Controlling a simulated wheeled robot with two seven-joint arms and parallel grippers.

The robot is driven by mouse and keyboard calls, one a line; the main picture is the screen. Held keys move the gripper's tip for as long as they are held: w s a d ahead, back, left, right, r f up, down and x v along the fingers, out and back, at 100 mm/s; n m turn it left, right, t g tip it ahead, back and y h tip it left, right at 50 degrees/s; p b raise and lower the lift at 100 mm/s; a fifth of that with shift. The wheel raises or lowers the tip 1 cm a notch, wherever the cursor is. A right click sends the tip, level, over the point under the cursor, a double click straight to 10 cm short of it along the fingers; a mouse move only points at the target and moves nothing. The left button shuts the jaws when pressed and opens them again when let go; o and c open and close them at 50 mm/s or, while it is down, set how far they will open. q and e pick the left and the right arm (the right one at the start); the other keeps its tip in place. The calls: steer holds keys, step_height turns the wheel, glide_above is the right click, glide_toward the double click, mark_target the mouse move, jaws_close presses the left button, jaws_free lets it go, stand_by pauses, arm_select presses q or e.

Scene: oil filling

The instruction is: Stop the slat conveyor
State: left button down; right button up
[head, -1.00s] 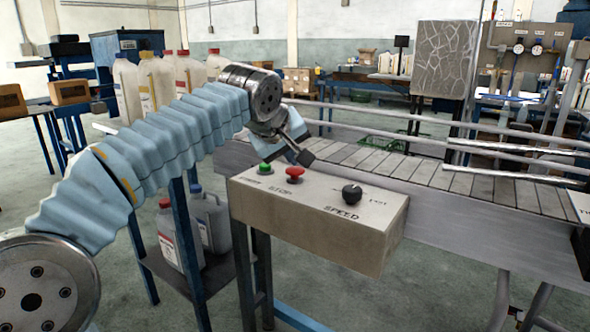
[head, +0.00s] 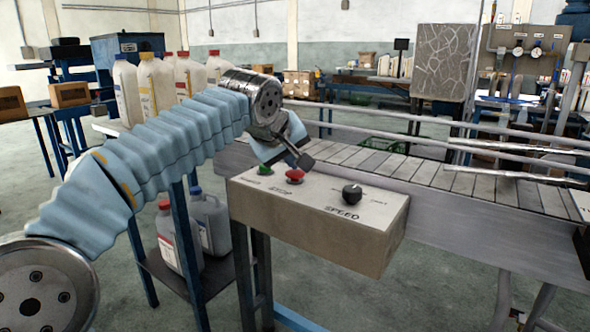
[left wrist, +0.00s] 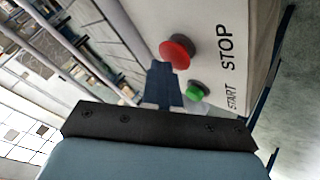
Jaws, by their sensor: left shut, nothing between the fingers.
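The slat conveyor (head: 455,180) runs along the right side of the head view. A beige control box (head: 320,225) is at its near side, with a green START button (head: 264,170), a red STOP button (head: 294,176) and a black SPEED knob (head: 352,194). My left gripper (head: 304,162) is shut and empty, with its tip just above and behind the red button. I cannot tell whether it touches. In the left wrist view the red button (left wrist: 177,52) and green button (left wrist: 196,91) lie beyond the gripper tip. My right gripper is out of view.
Metal guide rails (head: 400,137) run above the slats. White jugs (head: 160,85) with coloured caps stand on a table at the left, and more containers (head: 207,220) sit on a shelf below. The space in front of the control box is clear.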

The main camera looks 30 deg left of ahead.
mark_target(292, 173)
arm_select(q)
steer(key=shift+r, duration=0.1)
steer(key=shift+r+p, duration=0.85)
step_height(292, 173, up, 3)
steer(key=shift+f+p, duration=0.2)
steer(key=shift+p, duration=1)
steer(key=shift+r, duration=1.15)
